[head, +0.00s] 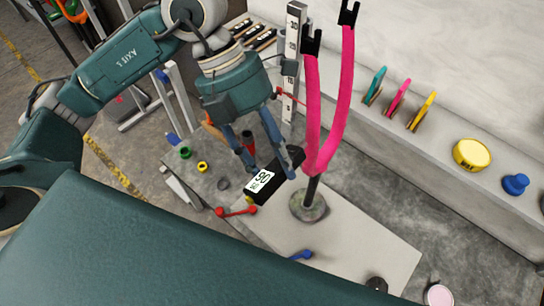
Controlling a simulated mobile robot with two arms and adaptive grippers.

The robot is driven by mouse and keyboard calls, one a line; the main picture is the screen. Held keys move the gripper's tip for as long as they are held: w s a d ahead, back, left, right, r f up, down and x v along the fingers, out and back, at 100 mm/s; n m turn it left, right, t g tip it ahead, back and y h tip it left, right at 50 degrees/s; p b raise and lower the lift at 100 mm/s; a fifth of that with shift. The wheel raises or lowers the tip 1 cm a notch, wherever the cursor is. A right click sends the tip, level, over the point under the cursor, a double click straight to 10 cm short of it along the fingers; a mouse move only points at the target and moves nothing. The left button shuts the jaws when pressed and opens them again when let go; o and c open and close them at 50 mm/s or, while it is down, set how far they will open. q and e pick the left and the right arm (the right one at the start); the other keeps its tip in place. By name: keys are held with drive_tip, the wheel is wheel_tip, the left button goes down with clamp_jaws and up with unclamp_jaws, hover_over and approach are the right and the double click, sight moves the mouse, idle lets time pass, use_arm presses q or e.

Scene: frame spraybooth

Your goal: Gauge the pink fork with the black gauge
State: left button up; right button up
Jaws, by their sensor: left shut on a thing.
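The pink fork (314,150) stands upright on a dark post with a round grey base. Its two long prongs end in black tips at the top. My left gripper (274,178) comes down from above and is shut on the black gauge (258,194). The gauge has a pale display reading about 90. The gripper and gauge are just left of the fork's lower part; whether the gauge touches the fork I cannot tell. My right gripper is not in view.
A ruler post (292,60) stands behind the fork. A ledge (440,150) on the right bears coloured upright pieces, a yellow tin (471,153) and a blue knob (515,184). Coloured rings and a red tool (236,211) lie on the grey table (355,250), whose front right is mostly clear.

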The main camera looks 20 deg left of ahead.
sight(248, 188)
use_arm(q)
drive_tip(key=shift+w+d, duration=0.25)
drive_tip(key=shift+w, duration=0.4)
idle(0.4)
drive_tip(key=shift+s, duration=0.1)
idle(0.6)
drive_tip(key=shift+s+a, duration=0.25)
drive_tip(key=shift+s, duration=0.2)
drive_tip(key=shift+s+a+b, duration=0.35)
drive_tip(key=shift+s, duration=0.75)
drive_tip(key=shift+s+a+b, duration=0.3)
drive_tip(key=shift+s+a, duration=0.1)
drive_tip(key=shift+s, duration=0.65)
drive_tip(key=shift+s+a+b, duration=0.35)
drive_tip(key=shift+s, duration=0.75)
